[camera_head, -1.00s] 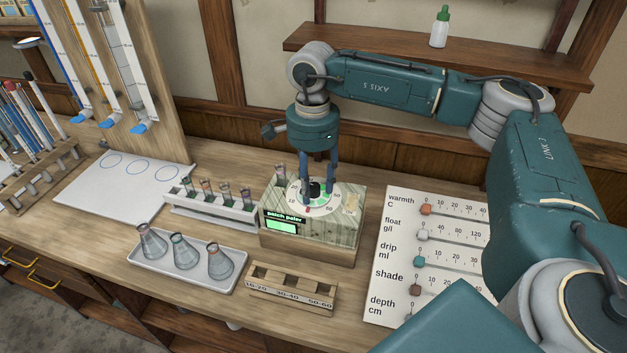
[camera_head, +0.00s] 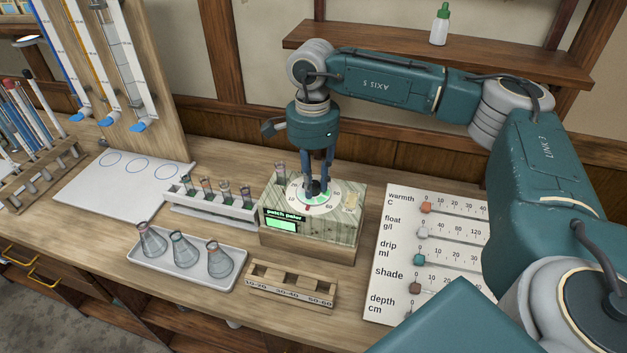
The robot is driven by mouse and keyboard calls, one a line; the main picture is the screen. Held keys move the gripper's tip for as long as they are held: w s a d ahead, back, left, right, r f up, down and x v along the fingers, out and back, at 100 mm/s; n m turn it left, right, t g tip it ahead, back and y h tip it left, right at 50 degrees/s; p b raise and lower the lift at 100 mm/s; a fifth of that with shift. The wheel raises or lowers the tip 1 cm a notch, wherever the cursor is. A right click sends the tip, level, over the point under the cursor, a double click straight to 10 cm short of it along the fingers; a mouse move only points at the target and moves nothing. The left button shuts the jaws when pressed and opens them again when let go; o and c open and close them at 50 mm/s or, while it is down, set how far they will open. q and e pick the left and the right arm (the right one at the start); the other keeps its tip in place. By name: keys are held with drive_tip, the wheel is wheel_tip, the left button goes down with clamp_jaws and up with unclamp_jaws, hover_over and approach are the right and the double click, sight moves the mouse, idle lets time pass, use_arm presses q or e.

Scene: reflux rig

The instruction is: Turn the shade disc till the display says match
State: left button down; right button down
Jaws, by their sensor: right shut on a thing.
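The shade disc (camera_head: 297,196) is a pale round dial with green patches and number marks, on top of a wooden box (camera_head: 340,232) on the bench. The display (camera_head: 285,219) on the front of the box reads "patch paler" above a bright green patch. My right gripper (camera_head: 316,190) points straight down from above and is shut on the middle of the disc, hiding its centre. A glass tube (camera_head: 280,172) stands at the box's back left corner. My left gripper is not in view.
A white rack (camera_head: 213,210) with several tubes stands left of the box. A tray (camera_head: 190,272) with 3 flasks and a wooden slotted holder (camera_head: 290,285) lie in front. A slider board (camera_head: 400,250) lies at right. A shelf (camera_head: 400,62) with a bottle (camera_head: 440,25) is behind.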

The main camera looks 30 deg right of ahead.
drive_tip(key=shift+m, duration=0.4)
drive_tip(key=shift+w+f+m+b, duration=0.1)
drive_tip(key=shift+m+b, duration=0.5)
drive_tip(key=shift+b, duration=0.05)
drive_tip(key=m+b, duration=0.1)
drive_tip(key=m, duration=0.1)
drive_tip(key=shift+m, duration=0.3)
drive_tip(key=shift+m+b, duration=0.45)
drive_tip(key=shift+m, duration=0.75)
drive_tip(key=shift+r+m+b, duration=0.2)
drive_tip(key=shift+m+b, duration=0.1)
drive_tip(key=shift+m, duration=1.2)
drive_tip(key=c, duration=1.5)
unclamp_jaws()
drive_tip(key=shift+o, duration=0.2)
